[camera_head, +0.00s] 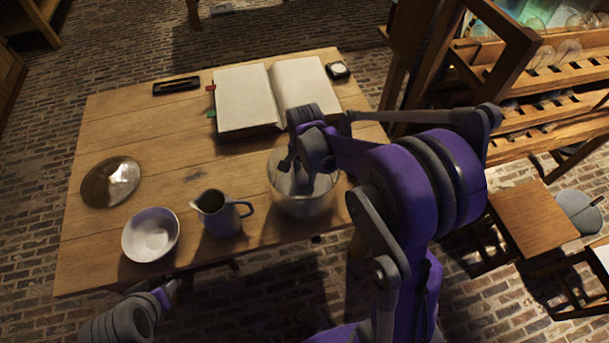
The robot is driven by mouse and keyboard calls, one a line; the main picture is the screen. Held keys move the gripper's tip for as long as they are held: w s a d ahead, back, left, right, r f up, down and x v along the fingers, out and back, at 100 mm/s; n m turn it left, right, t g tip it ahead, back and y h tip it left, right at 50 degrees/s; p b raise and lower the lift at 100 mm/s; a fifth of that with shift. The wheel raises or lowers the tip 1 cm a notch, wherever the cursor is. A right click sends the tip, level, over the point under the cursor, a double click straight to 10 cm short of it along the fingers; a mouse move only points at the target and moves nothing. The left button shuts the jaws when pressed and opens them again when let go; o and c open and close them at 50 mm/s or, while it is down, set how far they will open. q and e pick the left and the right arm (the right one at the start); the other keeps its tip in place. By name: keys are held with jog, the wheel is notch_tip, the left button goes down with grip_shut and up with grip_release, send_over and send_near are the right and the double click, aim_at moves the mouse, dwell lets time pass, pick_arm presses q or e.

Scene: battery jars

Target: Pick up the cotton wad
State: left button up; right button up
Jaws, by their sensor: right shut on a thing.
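No other cotton wad is clearly visible. My left gripper (168,291) is low at the lower left, by the table's front edge; I cannot tell whether it is open.
On the wooden table (150,130) stand a dark jug (219,215), a small white bowl (151,235) and a round shiny dish (110,182). An open book (243,98), dark case (176,85) and small dial (337,70) lie behind. A wooden rack (540,80) stands right.

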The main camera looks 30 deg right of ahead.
aim_at(304, 174)
jog(key=shift+c, duration=0.7)
notch_tip(304, 174, up, 10)
jog(key=shift+r+p, duration=0.1)
jog(key=shift+p, duration=0.25)
jog(key=o, duration=0.7)
jog(key=c, duration=0.6)
